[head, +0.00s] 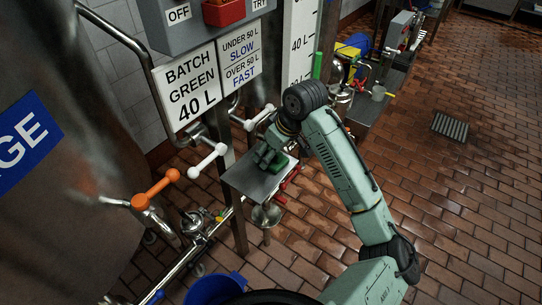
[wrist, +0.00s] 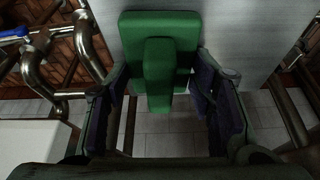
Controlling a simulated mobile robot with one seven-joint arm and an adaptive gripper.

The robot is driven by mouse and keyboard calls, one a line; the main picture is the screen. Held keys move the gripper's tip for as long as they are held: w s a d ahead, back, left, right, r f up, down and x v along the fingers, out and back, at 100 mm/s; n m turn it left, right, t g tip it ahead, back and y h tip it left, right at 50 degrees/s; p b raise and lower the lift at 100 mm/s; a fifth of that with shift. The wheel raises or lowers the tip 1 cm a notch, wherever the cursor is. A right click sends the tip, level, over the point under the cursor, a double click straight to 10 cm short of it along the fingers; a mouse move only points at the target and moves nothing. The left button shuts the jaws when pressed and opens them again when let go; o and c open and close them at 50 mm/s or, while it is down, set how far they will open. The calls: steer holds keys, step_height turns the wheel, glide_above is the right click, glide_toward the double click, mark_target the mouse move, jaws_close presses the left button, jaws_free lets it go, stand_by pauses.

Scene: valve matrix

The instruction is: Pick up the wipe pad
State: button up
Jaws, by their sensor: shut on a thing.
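The wipe pad is a green block with a raised green grip along its middle. In the wrist view the wipe pad (wrist: 158,30) fills the top centre, between my two fingers. My gripper (wrist: 160,80) is shut on it, one dark finger at each side. In the head view my gripper (head: 267,156) points down over a small grey shelf (head: 243,180), with the green wipe pad (head: 281,163) partly hidden behind it. I cannot tell whether the pad still touches the shelf.
A white-handled valve (head: 208,160) and an orange-handled valve (head: 157,187) stick out left of the shelf. A sign reading "BATCH GREEN 40 L" (head: 190,88) hangs above. Red handles (head: 288,180) sit at the shelf's right. A blue bucket (head: 214,288) stands below. The brick floor at right is mostly open.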

steer(key=shift+r, duration=0.55)
steer(key=v, duration=0.2)
steer(key=shift+s+a+r+b, duration=0.15)
steer(key=shift+s+r+b, duration=0.1)
steer(key=shift+r+b, duration=0.05)
steer(key=s+d+r+b, duration=0.1)
steer(key=s+d, duration=0.3)
steer(key=s, duration=1)
steer(key=shift+s+r, duration=0.25)
steer(key=o, duration=0.7)
steer(key=shift+c, duration=0.2)
steer(key=c, duration=0.5)
